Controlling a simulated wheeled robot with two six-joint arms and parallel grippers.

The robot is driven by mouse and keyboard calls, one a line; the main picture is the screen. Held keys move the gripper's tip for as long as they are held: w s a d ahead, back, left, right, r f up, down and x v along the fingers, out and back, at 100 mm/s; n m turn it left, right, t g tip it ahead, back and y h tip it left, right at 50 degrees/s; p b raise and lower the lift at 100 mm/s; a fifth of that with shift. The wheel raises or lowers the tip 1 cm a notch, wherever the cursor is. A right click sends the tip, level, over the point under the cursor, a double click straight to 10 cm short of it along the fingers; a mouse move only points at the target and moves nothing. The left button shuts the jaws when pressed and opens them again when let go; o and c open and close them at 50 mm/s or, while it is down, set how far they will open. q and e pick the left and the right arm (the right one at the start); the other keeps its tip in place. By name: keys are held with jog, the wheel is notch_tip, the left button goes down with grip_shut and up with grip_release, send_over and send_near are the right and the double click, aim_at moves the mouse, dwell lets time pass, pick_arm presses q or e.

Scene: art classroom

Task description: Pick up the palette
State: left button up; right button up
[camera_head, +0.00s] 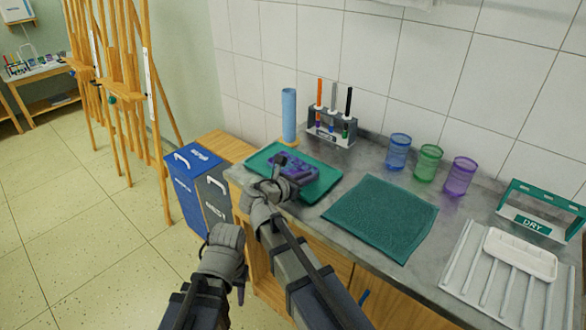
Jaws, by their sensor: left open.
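A purple palette-like piece (299,168) lies on a green tray (322,186) on the counter, partly hidden by my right gripper. My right gripper (277,187) is over the tray's front-left part, close to or touching the purple piece; its jaws are too small to read. A white piece with shallow wells (520,255), which also looks like a palette, lies on the ribbed rack at the right, away from both grippers. My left gripper (228,238) is open and empty, in front of the cabinet and left of the counter.
A teal mat (381,216) lies bare mid-counter. Blue, green and purple cups (428,163) stand behind it. A brush holder (331,130) and blue cylinder (289,115) stand behind the tray. A DRY sign holder (540,212) stands at right. Bins (192,175) and easels (118,80) are left.

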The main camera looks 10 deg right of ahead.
grip_shut()
dwell(0.9)
jog(key=shift+r, duration=0.1)
notch_tip(320, 180, up, 10)
jog(key=p, duration=1)
